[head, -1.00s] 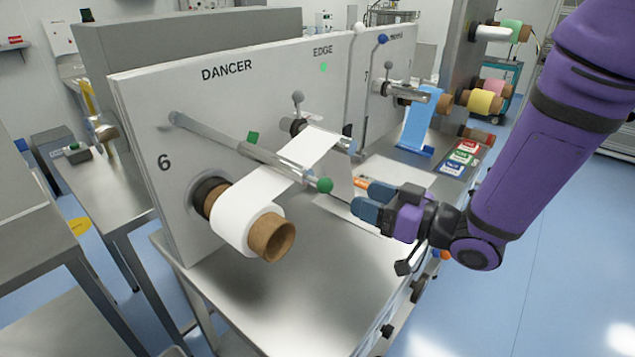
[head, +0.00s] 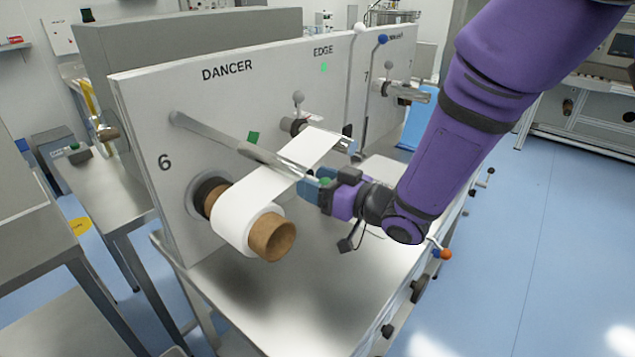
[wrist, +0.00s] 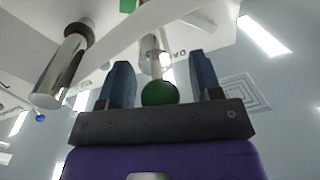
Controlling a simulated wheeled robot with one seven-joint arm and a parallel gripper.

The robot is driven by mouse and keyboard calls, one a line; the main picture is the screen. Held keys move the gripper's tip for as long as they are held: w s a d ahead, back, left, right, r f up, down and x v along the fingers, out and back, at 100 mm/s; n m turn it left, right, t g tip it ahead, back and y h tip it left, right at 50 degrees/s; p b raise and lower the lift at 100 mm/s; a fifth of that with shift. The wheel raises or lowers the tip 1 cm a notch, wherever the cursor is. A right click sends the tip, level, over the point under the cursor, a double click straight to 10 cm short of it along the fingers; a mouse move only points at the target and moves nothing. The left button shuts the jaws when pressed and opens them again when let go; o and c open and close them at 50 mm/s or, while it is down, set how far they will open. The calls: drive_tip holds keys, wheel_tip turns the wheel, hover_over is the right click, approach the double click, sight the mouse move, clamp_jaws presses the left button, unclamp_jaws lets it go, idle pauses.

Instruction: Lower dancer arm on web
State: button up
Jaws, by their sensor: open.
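The dancer arm (head: 219,139) is a grey metal bar slanting from its pivot on the panel down to the right, with a green ball at its end. The white web (head: 262,193) runs from the roll (head: 236,222) up to the right, past the bar; whether they touch I cannot tell. My gripper (head: 312,190) is at the green ball, its blue fingers partly hiding it. In the wrist view the green ball (wrist: 159,92) sits between the two open fingers (wrist: 160,84), close to the palm. The web (wrist: 120,38) crosses beyond it.
The panel (head: 150,110) stands upright behind the roll, marked DANCER and EDGE. An edge roller (head: 293,126) with a grey-knobbed lever is to the right. The steel table top (head: 310,275) below is clear. An orange ball knob (head: 446,253) sticks out at the table's right side.

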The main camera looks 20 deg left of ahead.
clamp_jaws()
drive_tip(key=shift+w+d+r+n, duration=0.15)
drive_tip(key=shift+w+r+n, duration=0.3)
drive_tip(key=shift+r+n, duration=0.25)
wheel_tip(320, 180, up, 14)
drive_tip(key=w+d+n+h, duration=0.1)
drive_tip(key=w+n, duration=0.1)
drive_tip(key=n, duration=0.7)
drive_tip(key=shift+w+t, duration=0.2)
drive_tip(key=shift+t, duration=0.1)
